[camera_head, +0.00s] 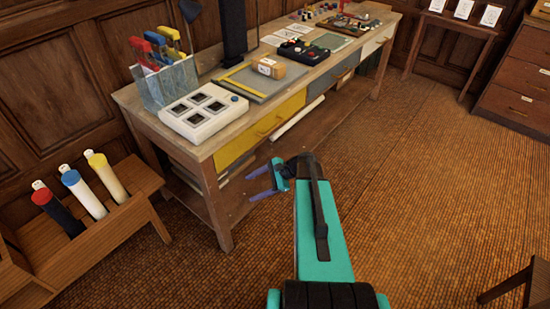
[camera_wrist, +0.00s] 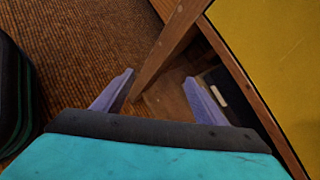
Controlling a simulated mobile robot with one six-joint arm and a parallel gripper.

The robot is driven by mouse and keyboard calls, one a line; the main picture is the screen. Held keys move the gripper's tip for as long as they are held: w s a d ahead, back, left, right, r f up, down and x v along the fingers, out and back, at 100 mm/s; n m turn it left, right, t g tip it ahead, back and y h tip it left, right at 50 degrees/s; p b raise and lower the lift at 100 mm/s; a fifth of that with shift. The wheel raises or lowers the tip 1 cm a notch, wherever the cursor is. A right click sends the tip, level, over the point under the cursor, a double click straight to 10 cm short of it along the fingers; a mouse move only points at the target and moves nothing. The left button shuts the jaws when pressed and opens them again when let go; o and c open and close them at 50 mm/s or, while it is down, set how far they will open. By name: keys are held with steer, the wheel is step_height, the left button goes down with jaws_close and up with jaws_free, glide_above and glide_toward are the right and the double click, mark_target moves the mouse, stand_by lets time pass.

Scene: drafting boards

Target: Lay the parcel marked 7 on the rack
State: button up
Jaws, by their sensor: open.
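A tan, block-shaped parcel (camera_head: 270,67) with a white label lies on a grey board on the long workbench; the mark on its label is too small to read. A wooden rack (camera_head: 118,222) at the lower left holds tubes with red, blue and yellow caps; I cannot tell if this is the task's rack. My gripper (camera_head: 252,184) is open and empty, low in front of the bench and apart from the parcel. In the wrist view its fingers (camera_wrist: 159,80) are spread beside a bench leg (camera_wrist: 168,52). The parcel is not in the wrist view.
The workbench (camera_head: 222,136) has a yellow drawer (camera_head: 262,130) and a low shelf. A white switch box (camera_head: 204,112), a grey tool holder (camera_head: 168,84) and a dark tray (camera_head: 304,51) stand on it. Floor is clear to the right; a stool (camera_head: 520,284) stands lower right.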

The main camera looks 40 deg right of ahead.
steer(key=s+a+f+n+g+h, duration=0.1)
steer(key=s+a+f+n+g, duration=0.35)
steer(key=s+a+f, duration=0.35)
steer(key=s+a+f+n+g+h, duration=0.1)
steer(key=s+a+f+n+g, duration=0.2)
steer(key=s+a+f+n, duration=0.5)
steer(key=s+a+f+n+g+h, duration=0.1)
steer(key=s+a+n+g+h, duration=0.1)
steer(key=s, duration=0.5)
steer(key=s+a+f+n+g+h, duration=0.1)
steer(key=s+a+n+g+h, duration=0.1)
steer(key=s+n, duration=0.5)
steer(key=shift+a+f+h, duration=0.4)
steer(key=shift+a+h, duration=0.5)
steer(key=shift+h, duration=0.3)
steer(key=shift+g, duration=0.25)
